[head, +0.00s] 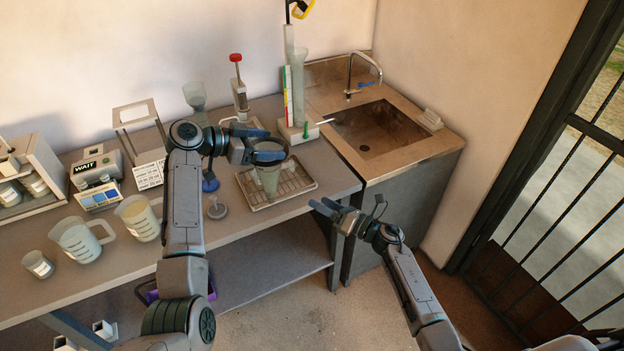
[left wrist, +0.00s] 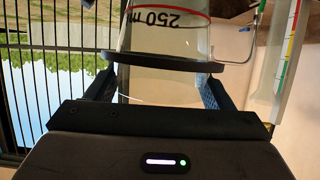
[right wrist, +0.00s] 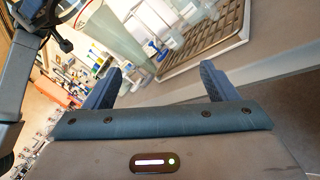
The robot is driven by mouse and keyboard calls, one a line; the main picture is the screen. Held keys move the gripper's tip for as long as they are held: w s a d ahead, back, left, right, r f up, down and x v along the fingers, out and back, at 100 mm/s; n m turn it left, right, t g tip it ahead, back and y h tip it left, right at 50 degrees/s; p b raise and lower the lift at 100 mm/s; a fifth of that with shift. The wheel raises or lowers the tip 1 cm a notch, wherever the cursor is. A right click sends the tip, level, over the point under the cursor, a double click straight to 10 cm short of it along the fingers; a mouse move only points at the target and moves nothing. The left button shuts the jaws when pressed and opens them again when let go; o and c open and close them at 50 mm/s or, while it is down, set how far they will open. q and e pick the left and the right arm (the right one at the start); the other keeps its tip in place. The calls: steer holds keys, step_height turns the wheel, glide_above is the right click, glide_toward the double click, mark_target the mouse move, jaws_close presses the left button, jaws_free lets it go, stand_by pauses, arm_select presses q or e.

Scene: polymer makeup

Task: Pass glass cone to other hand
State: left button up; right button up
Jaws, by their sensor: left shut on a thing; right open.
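The glass cone (head: 268,178) is a clear, greenish tapering vessel, held point down over the wire tray in the head view. My left gripper (head: 264,148) is shut on it near its wide rim. In the left wrist view the cone (left wrist: 165,42) fills the space between the fingers, with a red line and "250 ml" marking. My right gripper (head: 328,208) is open and empty, lower and to the right of the cone, in front of the bench edge. In the right wrist view the cone (right wrist: 112,35) lies beyond the fingers, apart from them.
The wire tray (head: 312,184) sits on the bench below the cone. A stand with a tall cylinder (head: 299,90) is behind. A sink (head: 378,128) is at the right. Beakers (head: 78,240), a stirrer marked WAIT (head: 95,165) and a blue-based item (head: 210,183) stand left. Floor in front is free.

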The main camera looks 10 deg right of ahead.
mark_target(278, 172)
arm_select(q)
steer(key=shift+r, duration=0.1)
arm_select(e)
steer(key=a+r+n+g+y, duration=0.2)
steer(key=a+r+n+g, duration=0.25)
steer(key=r+n, duration=0.6)
steer(key=x, duration=1.1)
steer(key=shift+w+n, duration=0.4)
steer(key=shift+n, duration=0.05)
steer(key=shift+a, duration=0.1)
steer(key=c, duration=1.3)
arm_select(q)
steer(key=o, duration=1.7)
arm_select(e)
steer(key=shift+c, duration=0.2)
